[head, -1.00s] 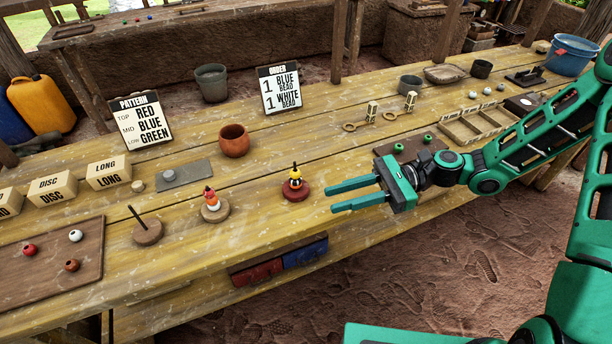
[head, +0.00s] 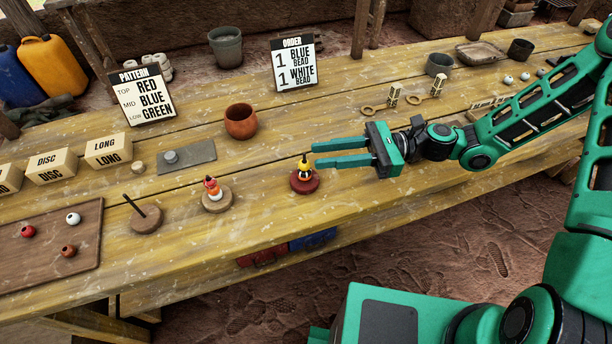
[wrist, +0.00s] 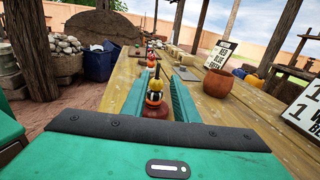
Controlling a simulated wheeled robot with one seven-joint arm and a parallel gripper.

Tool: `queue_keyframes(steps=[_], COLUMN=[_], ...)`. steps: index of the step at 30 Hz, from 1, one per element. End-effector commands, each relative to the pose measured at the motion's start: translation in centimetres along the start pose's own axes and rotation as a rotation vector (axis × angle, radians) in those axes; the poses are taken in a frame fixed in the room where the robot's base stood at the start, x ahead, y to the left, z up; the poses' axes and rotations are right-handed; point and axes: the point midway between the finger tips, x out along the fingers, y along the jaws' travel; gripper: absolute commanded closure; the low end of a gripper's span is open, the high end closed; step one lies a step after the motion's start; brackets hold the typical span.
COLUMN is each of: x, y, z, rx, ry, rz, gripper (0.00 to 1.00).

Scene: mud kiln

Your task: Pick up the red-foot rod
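In the wrist view the red-foot rod (wrist: 154,98) shows between the two fingers, close to the tips. I cannot tell whether the tips touch it. Another rod (head: 216,201), with a tan base and orange-red and white pieces, stands to its left.
A bare dark rod (head: 143,216) on a brown base stands further left, beside a brown bead tray (head: 88,250). A clay pot (head: 241,122) and a grey slab (head: 187,158) stand behind. The table's front edge is near the rods.

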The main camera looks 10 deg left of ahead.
Motion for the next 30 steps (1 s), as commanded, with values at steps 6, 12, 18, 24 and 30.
queue_keyframes(steps=[6, 12, 18, 24, 30], x=[2.1, 4.5, 5.2, 5.1, 5.1], y=[0.3, 0.3, 0.3, 0.3, 0.3], z=[0.0, 0.0, 0.0, 0.0, -0.1], rx=[0.000, -0.001, -0.001, -0.001, 0.000], ry=[-0.001, -0.001, 0.000, 0.000, 0.003], rz=[0.002, 0.000, -0.003, -0.002, -0.003], gripper=[0.73, 0.73, 0.73, 0.90, 1.00])
